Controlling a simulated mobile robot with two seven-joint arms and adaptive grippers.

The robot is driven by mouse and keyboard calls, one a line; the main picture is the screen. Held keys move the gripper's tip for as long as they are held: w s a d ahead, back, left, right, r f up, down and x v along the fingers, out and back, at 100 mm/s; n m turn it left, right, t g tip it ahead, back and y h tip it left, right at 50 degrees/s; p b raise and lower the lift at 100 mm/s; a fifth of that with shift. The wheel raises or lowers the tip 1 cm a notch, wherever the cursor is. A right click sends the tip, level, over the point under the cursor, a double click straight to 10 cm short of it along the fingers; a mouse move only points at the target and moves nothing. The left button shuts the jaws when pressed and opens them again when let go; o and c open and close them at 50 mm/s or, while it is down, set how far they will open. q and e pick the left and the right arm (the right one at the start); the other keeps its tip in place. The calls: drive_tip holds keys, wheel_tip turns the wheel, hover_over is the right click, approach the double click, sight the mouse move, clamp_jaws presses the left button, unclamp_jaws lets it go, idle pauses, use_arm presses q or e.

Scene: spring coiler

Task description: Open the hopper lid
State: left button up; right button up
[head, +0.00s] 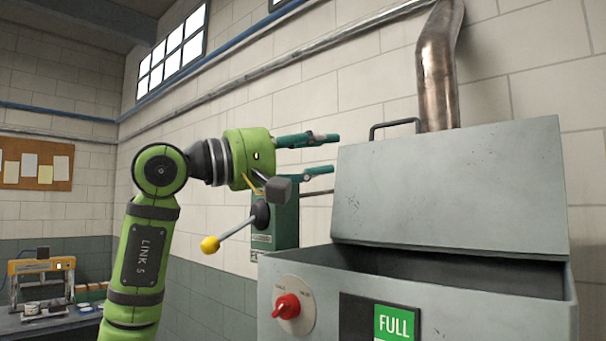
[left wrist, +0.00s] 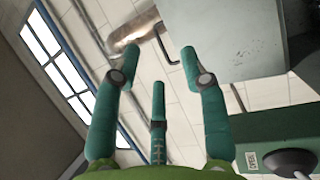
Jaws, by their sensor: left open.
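The grey hopper lid (head: 450,185) stands raised and leans back at the rear of the grey hopper (head: 540,312). The hopper's dark inside shows below it. A dark bar handle (head: 395,124) is at the lid's top left edge; it also shows in the left wrist view (left wrist: 160,44). My left gripper (head: 330,155) is open and empty, left of the lid and a little below the handle in the head view. Its teal fingers (left wrist: 160,62) are spread in the left wrist view, with the handle beyond them. Contact with the lid does not show. My right gripper is not in view.
A green box (head: 275,222) with a yellow-knobbed lever (head: 210,244) stands below my left gripper. A copper-coloured pipe (head: 438,75) rises behind the lid. The hopper front has a red knob (head: 286,306) and a green FULL sign (head: 394,323). A bench (head: 45,325) is at far left.

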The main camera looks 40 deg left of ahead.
use_arm(q)
drive_tip(key=shift+s+f+b, duration=0.25)
drive_tip(key=shift+s+f, duration=0.25)
drive_tip(key=shift+f, duration=0.35)
drive_tip(key=shift+s+f+b, duration=0.2)
drive_tip(key=shift+s+f, duration=0.3)
drive_tip(key=shift+f, duration=0.35)
